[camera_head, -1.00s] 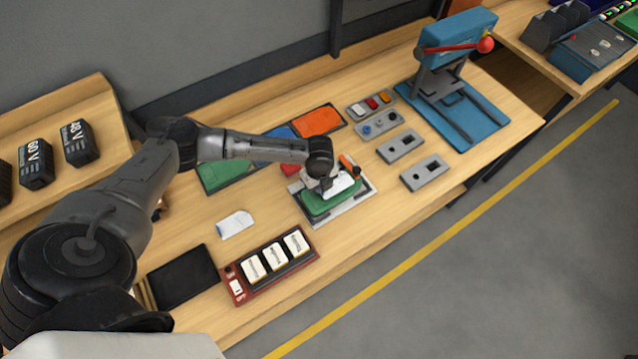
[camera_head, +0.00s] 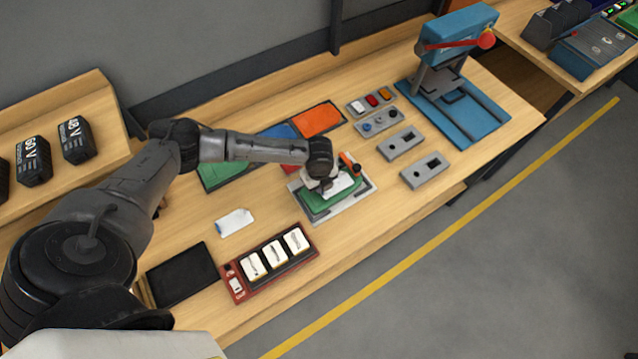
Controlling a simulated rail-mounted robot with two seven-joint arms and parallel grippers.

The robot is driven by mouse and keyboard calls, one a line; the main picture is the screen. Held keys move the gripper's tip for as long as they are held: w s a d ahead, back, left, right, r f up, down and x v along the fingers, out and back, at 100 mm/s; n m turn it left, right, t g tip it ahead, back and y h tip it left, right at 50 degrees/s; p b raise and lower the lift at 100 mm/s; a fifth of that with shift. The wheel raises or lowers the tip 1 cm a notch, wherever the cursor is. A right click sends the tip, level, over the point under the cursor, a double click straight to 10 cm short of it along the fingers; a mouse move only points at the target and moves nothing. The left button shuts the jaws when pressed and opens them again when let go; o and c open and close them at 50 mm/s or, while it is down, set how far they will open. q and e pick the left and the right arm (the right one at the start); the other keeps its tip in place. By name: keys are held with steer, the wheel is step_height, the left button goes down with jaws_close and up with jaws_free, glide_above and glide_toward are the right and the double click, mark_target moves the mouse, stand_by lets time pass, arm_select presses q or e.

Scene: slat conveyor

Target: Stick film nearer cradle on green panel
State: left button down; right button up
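A green panel (camera_head: 318,204) lies on a light grey cradle (camera_head: 361,199) near the middle of the bench. My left gripper (camera_head: 335,187) reaches down over the panel, with its wrist hiding the panel's far left part. A white piece, perhaps a film (camera_head: 343,185), lies at or under the fingertips over the green panel. I cannot tell whether the fingers hold it or touch the panel. Another white piece (camera_head: 234,222), perhaps also a film, lies flat on the bench left of the cradle. My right gripper is not in view.
A red tray (camera_head: 237,295) holds several white blocks in front of the cradle. A black pad (camera_head: 181,273) lies left of it. Green (camera_head: 222,173), blue and orange (camera_head: 317,120) mats lie behind. Grey control boxes (camera_head: 401,144) and a blue press (camera_head: 455,105) stand right.

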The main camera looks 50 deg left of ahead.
arm_select(q)
steer(key=shift+f, duration=0.3)
stand_by(0.4)
stand_by(0.6)
steer(key=shift+f+p, duration=0.1)
steer(key=shift+p, duration=0.3)
steer(key=shift+f, duration=0.1)
stand_by(0.5)
stand_by(0.4)
steer(key=c, duration=1.2)
jaws_free()
steer(key=shift+c, duration=0.2)
